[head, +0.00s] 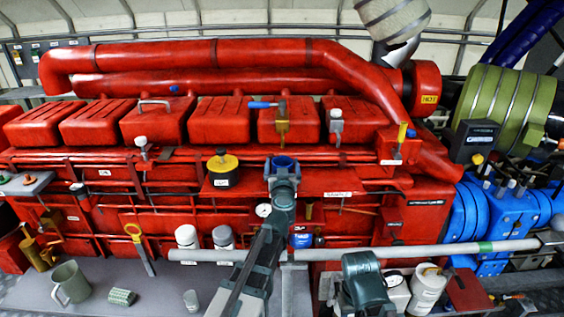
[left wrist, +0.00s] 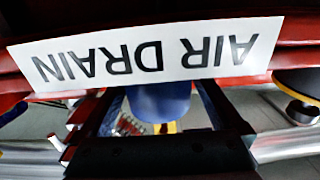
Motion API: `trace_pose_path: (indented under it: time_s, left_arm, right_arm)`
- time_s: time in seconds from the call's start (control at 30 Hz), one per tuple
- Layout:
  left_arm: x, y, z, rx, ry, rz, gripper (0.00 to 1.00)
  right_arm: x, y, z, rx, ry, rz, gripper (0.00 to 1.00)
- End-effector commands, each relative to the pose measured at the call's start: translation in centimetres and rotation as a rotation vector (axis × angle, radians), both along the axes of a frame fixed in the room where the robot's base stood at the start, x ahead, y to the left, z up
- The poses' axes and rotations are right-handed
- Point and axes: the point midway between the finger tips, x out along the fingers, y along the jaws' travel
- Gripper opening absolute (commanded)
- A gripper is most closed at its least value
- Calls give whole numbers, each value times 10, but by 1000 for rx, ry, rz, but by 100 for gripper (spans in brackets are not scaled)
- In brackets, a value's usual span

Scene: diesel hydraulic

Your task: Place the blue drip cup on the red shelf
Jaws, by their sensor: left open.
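The blue drip cup (head: 284,162) shows at the tip of my left gripper (head: 283,172) in the head view, at the red shelf (head: 256,188) on the engine's front. In the left wrist view the blue cup (left wrist: 158,102) is between the two spread fingers (left wrist: 158,115). The left gripper is open around the cup. Whether the cup rests on the shelf is hidden by the gripper.
A yellow-topped black jar (head: 222,169) stands left of the cup on the shelf. A white AIR DRAIN label (left wrist: 145,55) on red metal is close in the wrist view. A grey horizontal pipe (head: 420,250) crosses below. A blue-handled valve (head: 282,120) rises behind.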

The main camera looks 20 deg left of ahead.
Motion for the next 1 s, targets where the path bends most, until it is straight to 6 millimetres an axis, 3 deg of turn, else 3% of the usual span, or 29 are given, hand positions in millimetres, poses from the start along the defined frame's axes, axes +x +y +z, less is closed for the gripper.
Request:
trace_pose_path:
  time_s: [0.03, 0.4, 0.57, 0.87, 1.0]
  left_arm:
    - [-14, -3, 0, 0, 0, -1, 100]
    - [-84, -24, 0, 0, 0, -2, 100]
    - [-94, -27, 0, 0, 0, -1, 100]
    - [-94, -28, 1, 0, 0, 0, 100]
    - [-94, -28, 21, 0, 0, 0, 100]
  right_arm:
    - [0, 0, 0, 0, 0, 0, 50]
    - [0, 0, 0, 0, 0, 0, 50]
    - [0, 0, 0, 0, 0, 0, 50]
    - [0, 0, 1, 0, 0, 0, 50]
    - [0, 0, 21, 0, 0, -1, 50]
